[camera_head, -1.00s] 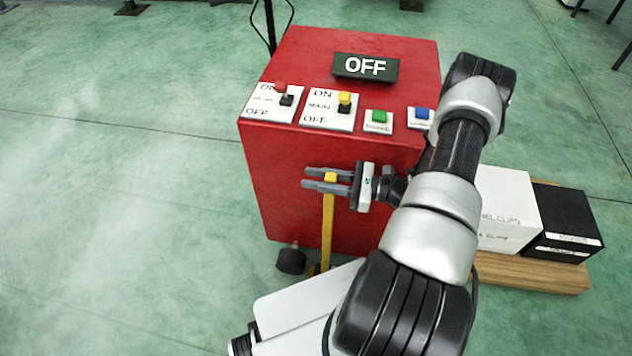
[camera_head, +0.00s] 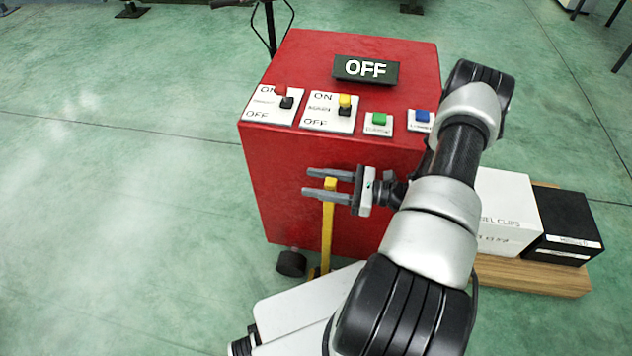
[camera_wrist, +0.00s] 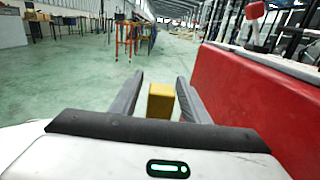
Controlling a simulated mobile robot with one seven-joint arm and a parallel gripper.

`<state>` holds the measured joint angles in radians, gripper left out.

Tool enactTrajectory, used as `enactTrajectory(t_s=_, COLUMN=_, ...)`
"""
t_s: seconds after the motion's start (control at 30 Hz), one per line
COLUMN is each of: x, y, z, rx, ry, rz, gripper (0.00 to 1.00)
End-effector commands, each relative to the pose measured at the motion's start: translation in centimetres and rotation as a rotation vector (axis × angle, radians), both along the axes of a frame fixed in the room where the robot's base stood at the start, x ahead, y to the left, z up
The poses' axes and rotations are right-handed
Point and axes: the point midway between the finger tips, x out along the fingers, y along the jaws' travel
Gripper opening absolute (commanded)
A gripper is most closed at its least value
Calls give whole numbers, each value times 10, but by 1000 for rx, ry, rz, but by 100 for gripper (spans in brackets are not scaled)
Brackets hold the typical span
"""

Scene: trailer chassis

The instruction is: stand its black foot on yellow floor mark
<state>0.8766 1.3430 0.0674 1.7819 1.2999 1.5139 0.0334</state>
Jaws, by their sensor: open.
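My gripper (camera_head: 322,184) is open beside the front face of the red cabinet (camera_head: 285,185). A yellow upright bar (camera_head: 327,235) stands in front of the cabinet, and its top is between my open fingers. In the wrist view the yellow bar's top (camera_wrist: 161,101) shows between the two fingers with a gap on each side. A black round foot or wheel (camera_head: 291,263) is on the floor at the cabinet's lower left, near the bar's base. The bar's lower end is partly hidden by my own body. I cannot make out a yellow floor mark.
The cabinet top carries an OFF sign (camera_head: 366,68), switches and buttons. A white box (camera_head: 507,210) and a black box (camera_head: 566,228) sit on a wooden pallet (camera_head: 530,276) at the right. The green floor at the left is clear.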

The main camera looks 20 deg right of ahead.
Motion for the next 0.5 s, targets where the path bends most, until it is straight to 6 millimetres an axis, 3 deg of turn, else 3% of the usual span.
enactTrajectory(t_s=0.5, x=-56, y=-84, z=-1, rx=-2, ry=1, rz=-4, gripper=42)
